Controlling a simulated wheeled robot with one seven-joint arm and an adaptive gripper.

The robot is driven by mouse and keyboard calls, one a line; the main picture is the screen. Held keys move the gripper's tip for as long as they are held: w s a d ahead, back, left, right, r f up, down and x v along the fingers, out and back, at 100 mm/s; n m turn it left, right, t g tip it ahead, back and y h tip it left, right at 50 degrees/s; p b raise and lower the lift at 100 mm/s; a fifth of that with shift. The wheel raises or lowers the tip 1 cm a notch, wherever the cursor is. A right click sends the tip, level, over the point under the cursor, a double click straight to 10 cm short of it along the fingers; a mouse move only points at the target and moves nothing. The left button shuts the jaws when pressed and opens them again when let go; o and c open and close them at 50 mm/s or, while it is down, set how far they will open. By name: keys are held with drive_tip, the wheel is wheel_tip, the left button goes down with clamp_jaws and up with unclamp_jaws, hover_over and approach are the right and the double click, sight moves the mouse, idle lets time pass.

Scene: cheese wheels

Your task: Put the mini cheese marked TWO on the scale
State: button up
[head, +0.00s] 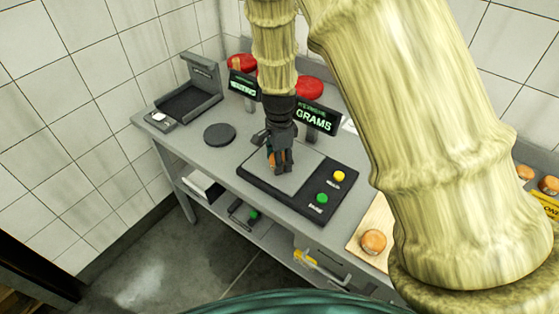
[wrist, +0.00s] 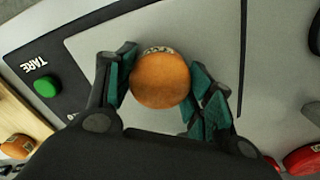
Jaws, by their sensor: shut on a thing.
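My gripper (head: 279,163) is over the flat grey plate of the scale (head: 306,178). In the wrist view its two fingers (wrist: 160,92) are shut on an orange mini cheese (wrist: 160,80), one on each side. The cheese has a pale label on its upper edge, turned too far to read. In the head view the fingers mostly hide it. The scale's plate also shows in the wrist view (wrist: 210,35) under the cheese. I cannot tell whether the cheese touches the plate.
The scale has a yellow button (head: 339,176) and a green TARE button (head: 322,198). A wooden board (head: 378,218) with an orange cheese (head: 373,241) lies to the right. A GRAMS display (head: 315,118) and red wheels (head: 308,86) stand behind. A dark disc (head: 219,134) lies left.

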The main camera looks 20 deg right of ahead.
drive_tip(key=o, duration=1.1)
drive_tip(key=shift+f, duration=0.15)
drive_tip(key=shift+c, duration=0.2)
wheel_tip(320, 180, up, 12)
drive_tip(key=p, duration=1)
